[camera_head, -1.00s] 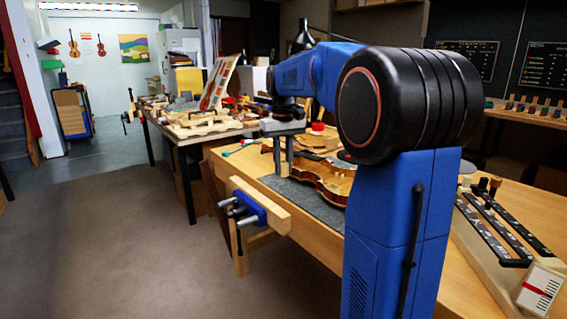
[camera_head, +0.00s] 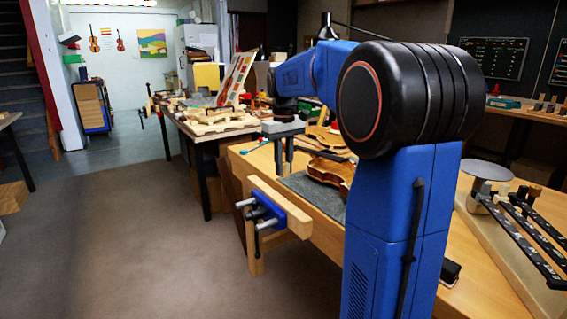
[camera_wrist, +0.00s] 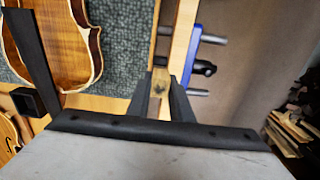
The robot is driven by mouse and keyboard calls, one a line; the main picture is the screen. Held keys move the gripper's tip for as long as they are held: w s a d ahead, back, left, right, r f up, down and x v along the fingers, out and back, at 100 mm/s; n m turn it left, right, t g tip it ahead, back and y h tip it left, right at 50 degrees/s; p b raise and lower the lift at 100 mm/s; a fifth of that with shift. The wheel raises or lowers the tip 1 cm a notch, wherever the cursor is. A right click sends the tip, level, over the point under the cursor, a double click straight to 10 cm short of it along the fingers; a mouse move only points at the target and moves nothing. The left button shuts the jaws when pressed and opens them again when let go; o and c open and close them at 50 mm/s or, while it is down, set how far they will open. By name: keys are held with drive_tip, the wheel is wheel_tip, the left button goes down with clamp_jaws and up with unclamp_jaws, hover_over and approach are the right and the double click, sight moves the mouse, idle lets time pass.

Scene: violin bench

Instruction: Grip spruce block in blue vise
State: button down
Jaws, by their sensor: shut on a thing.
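My gripper (camera_wrist: 162,98) is shut on the spruce block (camera_wrist: 160,78), a small pale wooden piece between its dark fingers in the wrist view. The blue vise (camera_head: 268,211) is on the bench's front edge, with a long pale wooden jaw (camera_head: 283,207). In the wrist view, the vise's blue body (camera_wrist: 192,55) and metal rods lie just beyond the fingertips. Whether the block touches the jaw cannot be told.
A violin body (camera_head: 332,171) lies on a grey mat (camera_head: 305,188) beside the vise; its edge is close to my gripper in the wrist view (camera_wrist: 70,45). A rack with dark strips (camera_head: 520,235) stands at right. The floor left of the bench is clear.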

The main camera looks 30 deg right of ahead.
drive_tip(key=shift+f, duration=2.3)
drive_tip(key=shift+f, duration=0.95)
drive_tip(key=shift+r, duration=0.15)
drive_tip(key=shift+r, duration=0.5)
drive_tip(key=shift+f, duration=0.6)
idle(1.2)
drive_tip(key=c, duration=1.5)
unclamp_jaws()
